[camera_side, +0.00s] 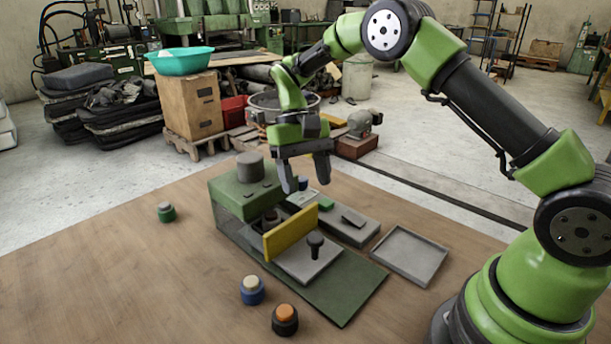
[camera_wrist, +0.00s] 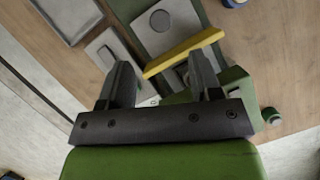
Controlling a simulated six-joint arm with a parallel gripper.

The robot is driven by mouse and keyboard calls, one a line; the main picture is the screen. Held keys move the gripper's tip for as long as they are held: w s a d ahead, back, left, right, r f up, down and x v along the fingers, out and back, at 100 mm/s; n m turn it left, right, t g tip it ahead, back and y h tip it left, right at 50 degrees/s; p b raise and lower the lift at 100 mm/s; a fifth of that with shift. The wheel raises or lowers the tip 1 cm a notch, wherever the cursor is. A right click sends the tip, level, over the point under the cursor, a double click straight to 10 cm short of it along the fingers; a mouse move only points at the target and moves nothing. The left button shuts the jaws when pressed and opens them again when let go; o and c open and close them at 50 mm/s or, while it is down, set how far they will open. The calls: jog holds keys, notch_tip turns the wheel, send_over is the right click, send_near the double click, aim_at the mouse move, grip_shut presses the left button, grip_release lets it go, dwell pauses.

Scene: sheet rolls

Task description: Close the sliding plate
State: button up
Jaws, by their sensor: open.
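The sliding plate (camera_side: 296,262) is a flat grey plate with a dark upright knob (camera_side: 315,243) and a yellow bar (camera_side: 290,232) standing along its edge. It sits on a green base in front of the green press box (camera_side: 232,203) and sticks out from it. In the wrist view the plate (camera_wrist: 182,38), knob (camera_wrist: 160,19) and yellow bar (camera_wrist: 185,52) show beyond my fingers. My gripper (camera_side: 305,186) is open and empty, pointing down above the back of the press area, apart from the plate. It also shows in the wrist view (camera_wrist: 162,66).
A grey panel (camera_side: 355,232) with a green button lies beside the press, and an empty grey tray (camera_side: 409,257) is right of it. Loose round pieces stand on the table: green (camera_side: 166,213), blue (camera_side: 252,292), black-orange (camera_side: 285,321). The table's left side is mostly clear.

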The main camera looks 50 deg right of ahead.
aim_at(315, 237)
jog(key=s+a+m+t+h, duration=0.2)
jog(key=s+m+t, duration=0.2)
jog(key=m, duration=0.1)
notch_tip(315, 237, down, 9)
jog(key=shift+d+f, duration=0.15)
jog(key=shift+f, duration=0.05)
dwell(0.5)
grip_shut()
jog(key=shift+w, duration=2.45)
